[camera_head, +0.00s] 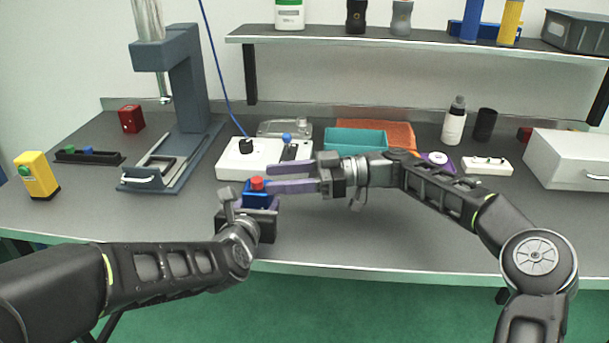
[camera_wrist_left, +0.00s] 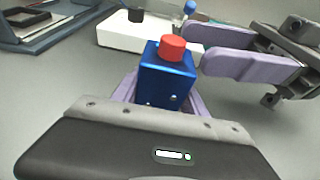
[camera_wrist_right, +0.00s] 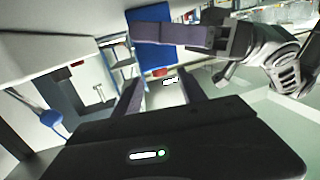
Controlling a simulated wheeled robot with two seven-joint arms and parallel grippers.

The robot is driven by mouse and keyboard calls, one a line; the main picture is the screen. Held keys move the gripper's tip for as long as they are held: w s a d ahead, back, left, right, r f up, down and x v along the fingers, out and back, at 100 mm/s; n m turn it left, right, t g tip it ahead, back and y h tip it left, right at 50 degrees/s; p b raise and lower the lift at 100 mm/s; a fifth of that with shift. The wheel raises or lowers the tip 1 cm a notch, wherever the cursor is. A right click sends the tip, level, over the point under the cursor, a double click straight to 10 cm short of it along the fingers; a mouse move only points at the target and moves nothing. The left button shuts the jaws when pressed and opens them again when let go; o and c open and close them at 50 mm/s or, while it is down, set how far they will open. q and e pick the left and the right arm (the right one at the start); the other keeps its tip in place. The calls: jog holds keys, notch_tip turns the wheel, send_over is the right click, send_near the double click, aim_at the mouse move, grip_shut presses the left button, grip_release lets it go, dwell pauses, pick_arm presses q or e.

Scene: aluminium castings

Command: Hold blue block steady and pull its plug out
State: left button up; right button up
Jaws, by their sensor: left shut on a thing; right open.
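The blue block (camera_head: 254,200) is clasped between the purple fingers of my left gripper (camera_head: 261,207), apparently just above the bench. My right gripper (camera_head: 267,178) is open and empty, pointing left at the plug. In the left wrist view its fingertips (camera_wrist_left: 203,52) stop just right of the plug, apart from it.
A white box with a black plug and blue cord (camera_head: 245,158) stands close behind the block. A teal tray (camera_head: 353,142) and an orange tray (camera_head: 400,133) lie behind my right gripper. A grey press (camera_head: 186,100) stands to the left. The front bench is mostly clear.

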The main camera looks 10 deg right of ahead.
aim_at(258, 187)
jog(key=shift+w+a+f, duration=0.1)
jog(key=shift+a, duration=1.1)
jog(key=shift+c, duration=0.5)
grip_shut()
